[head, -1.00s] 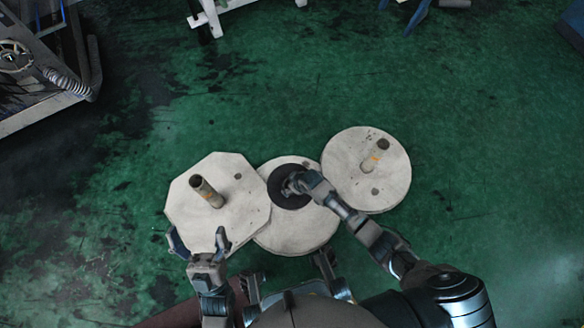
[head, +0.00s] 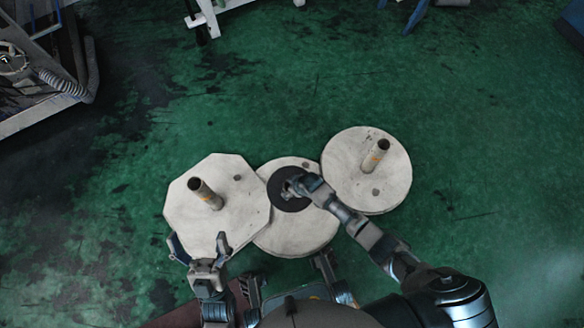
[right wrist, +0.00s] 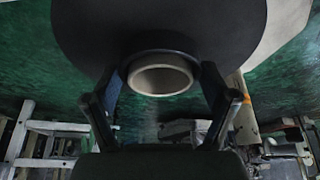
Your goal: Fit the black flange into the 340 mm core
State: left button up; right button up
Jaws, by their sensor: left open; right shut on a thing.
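The black flange (head: 288,203) is a dark disc over the middle pale round board (head: 300,240) in the head view. My right gripper (head: 290,188) is at its centre. In the right wrist view, the black flange (right wrist: 160,30) fills the top, and my right gripper (right wrist: 160,85) is shut on its hub. A pale ring like a tube end (right wrist: 160,76) shows within the hub; how deep it sits is unclear. One upright core (head: 205,193) stands on the left board, another (head: 376,155) on the right board. Neither shows a readable length. My left gripper (head: 199,246) is open and empty near the left board's lower edge.
The left octagonal board (head: 225,180) and right round board (head: 350,180) flank the middle one closely. A metal frame with a hose (head: 65,85) stands at upper left, and white stand legs (head: 210,20) at the top.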

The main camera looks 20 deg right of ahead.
jog(key=o, duration=1.1)
jog(key=v, duration=1.2)
jog(key=shift+a, duration=0.1)
